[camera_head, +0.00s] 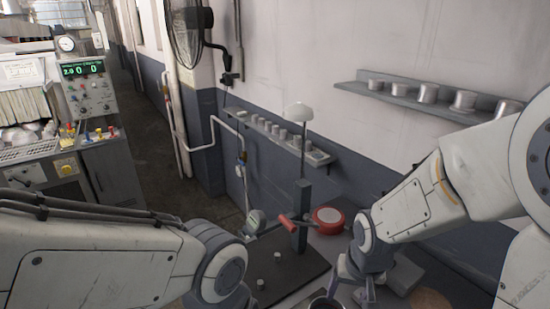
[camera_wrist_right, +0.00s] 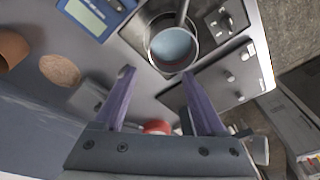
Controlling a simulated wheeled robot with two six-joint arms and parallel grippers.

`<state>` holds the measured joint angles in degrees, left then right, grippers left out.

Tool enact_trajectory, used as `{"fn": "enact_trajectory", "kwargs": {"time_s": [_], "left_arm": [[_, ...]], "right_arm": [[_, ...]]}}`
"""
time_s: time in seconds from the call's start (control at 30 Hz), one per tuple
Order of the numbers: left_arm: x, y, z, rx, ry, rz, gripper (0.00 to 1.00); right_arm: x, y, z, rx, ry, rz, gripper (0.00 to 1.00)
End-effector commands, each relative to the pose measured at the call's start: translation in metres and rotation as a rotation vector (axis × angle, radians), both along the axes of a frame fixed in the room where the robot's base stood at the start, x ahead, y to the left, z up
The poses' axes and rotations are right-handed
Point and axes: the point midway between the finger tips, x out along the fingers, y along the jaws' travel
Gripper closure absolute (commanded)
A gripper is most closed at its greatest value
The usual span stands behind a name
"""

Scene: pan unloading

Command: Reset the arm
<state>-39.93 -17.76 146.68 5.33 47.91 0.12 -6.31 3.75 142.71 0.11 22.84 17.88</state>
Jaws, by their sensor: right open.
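My right gripper (camera_head: 350,288) is low in the head view, above the work surface. In the right wrist view its two purple fingers (camera_wrist_right: 157,73) are spread, with nothing between them. A round metal pan (camera_wrist_right: 173,48) with a pale blue inside and a handle lies ahead of the fingertips, apart from them. Its contents cannot be made out. Only part of a dark round rim (camera_head: 325,303) shows at the bottom of the head view. My left arm comes in from the left; its gripper does not show.
A black plate (camera_head: 300,268) with small metal weights and an upright post (camera_head: 301,215) stands at the middle. A red round object (camera_head: 328,219) is behind my right gripper. A blue device with a display (camera_wrist_right: 88,14) and a wooden disc (camera_wrist_right: 60,70) lie near the pan.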

Motion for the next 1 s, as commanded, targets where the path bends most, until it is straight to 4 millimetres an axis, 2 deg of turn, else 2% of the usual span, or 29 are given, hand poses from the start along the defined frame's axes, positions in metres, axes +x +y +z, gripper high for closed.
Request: {"fn": "enact_trajectory", "kwargs": {"time_s": [0.33, 0.57, 0.77, 0.87, 1.0], "left_arm": [[0.0, 0.0, 0.0, 0.0, 0.0, 0.0, 1.0], [0.0, 0.0, -0.005, 0.0, 0.0, 0.0, 1.0], [0.0, 0.0, -0.01, 0.0, 0.0, 0.0, 1.0], [0.0, 0.0, -0.012, 0.0, 0.0, -0.001, 1.0], [0.0, 0.0, -0.017, 0.0, 0.0, -0.001, 1.0]], "right_arm": [[-0.011, -0.035, 0.005, -0.063, -0.049, 0.193, 0.28], [-0.027, 0.004, 0.012, -0.049, -0.023, 0.322, 0.28], [-0.049, 0.038, 0.019, -0.036, 0.008, 0.446, 0.28], [-0.066, 0.057, 0.023, -0.028, 0.03, 0.528, 0.28], [-0.101, 0.085, 0.031, -0.019, 0.068, 0.673, 0.28]]}}
